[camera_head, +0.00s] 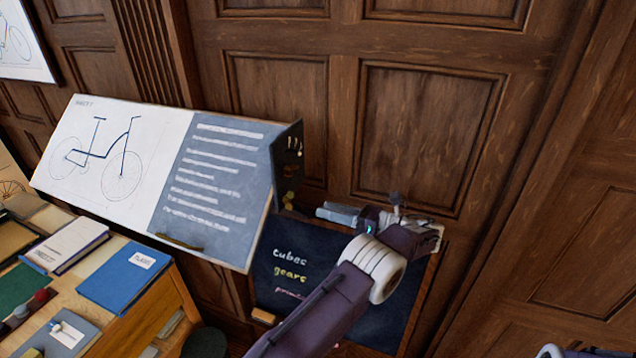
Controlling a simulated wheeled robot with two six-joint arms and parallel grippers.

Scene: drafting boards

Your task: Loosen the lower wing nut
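The tilted drafting board (215,180) shows a bicycle drawing on its left half and lines of writing on its dark right half. On its dark right side bracket (284,150) are small brass-coloured fittings. The lower one, which looks like the lower wing nut (289,197), sits near the bracket's bottom end; its exact shape is too small to tell. My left gripper (322,212) points left, with its fingertips just right of this fitting and apparently apart from it. The gap between its fingers is not clear. My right gripper is not in view.
A chalkboard (272,270) with coloured words stands below, partly hidden by my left arm. At the lower left, a wooden desk (163,305) carries a blue folder (125,277) and a white book (66,243). Wood-panelled walls (425,130) stand behind.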

